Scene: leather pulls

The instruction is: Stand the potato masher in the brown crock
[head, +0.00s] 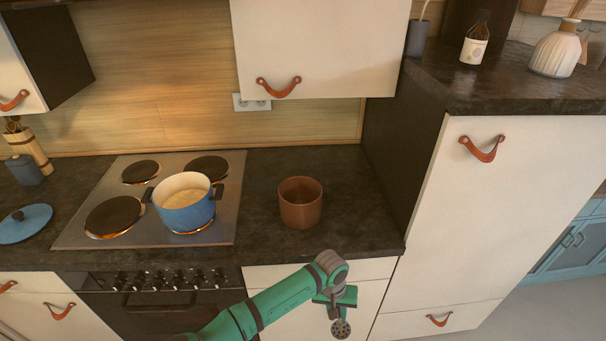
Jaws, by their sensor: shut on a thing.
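The brown crock (300,207) stands upright on the dark counter, to the right of the stove, and its inside looks empty. My gripper (338,305) is in front of the counter, below and right of the crock. It is shut on the potato masher (341,328), whose round perforated head hangs below the jaws. The masher's handle is mostly hidden by my gripper and wrist. The masher is apart from the crock.
A blue pot (185,208) sits on the stove (127,222) left of the crock. A tall cabinet (458,220) rises close on the right. The counter (348,224) around the crock is clear. A blue lid (25,223) lies at far left.

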